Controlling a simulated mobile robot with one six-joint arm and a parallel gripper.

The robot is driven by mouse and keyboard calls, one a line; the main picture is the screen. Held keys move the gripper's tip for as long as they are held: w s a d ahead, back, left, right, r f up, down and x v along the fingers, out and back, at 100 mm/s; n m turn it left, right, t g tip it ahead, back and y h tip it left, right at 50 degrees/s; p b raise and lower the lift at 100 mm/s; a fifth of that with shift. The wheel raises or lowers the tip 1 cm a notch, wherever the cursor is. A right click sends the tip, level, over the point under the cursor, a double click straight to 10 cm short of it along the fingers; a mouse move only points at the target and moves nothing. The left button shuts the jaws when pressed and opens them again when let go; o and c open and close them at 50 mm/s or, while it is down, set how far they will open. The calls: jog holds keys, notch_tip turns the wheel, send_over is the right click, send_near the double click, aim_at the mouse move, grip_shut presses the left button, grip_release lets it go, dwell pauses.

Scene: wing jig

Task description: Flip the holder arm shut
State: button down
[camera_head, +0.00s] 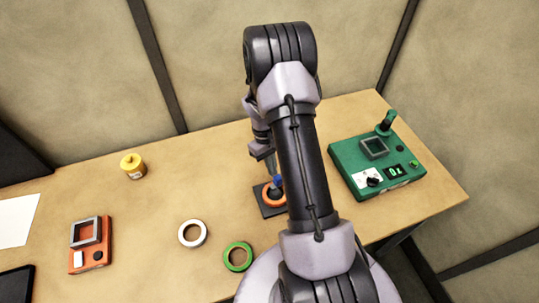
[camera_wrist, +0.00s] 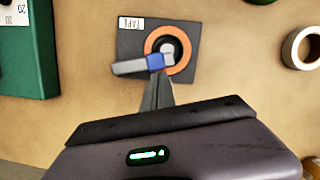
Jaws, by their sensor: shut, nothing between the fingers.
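The tape holder is a black plate (camera_wrist: 128,45) with a "TAPE" label, and it also shows in the head view (camera_head: 265,210). An orange ring (camera_wrist: 183,66) sits on it around a dark centre. The holder arm (camera_wrist: 130,67), grey with a blue section, spans from the ring's middle out past its left side in the wrist view. In the head view its blue part (camera_head: 277,182) sticks up above the ring. My gripper (camera_wrist: 157,78) is shut and empty, its fingertips right by the blue section; whether they touch it is unclear. My arm hides part of the holder in the head view.
A green device (camera_head: 375,165) stands to the right. The table between the yellow pot and the holder is clear.

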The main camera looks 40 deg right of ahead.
jog(key=p+v, duration=0.2)
jog(key=v, duration=1.5)
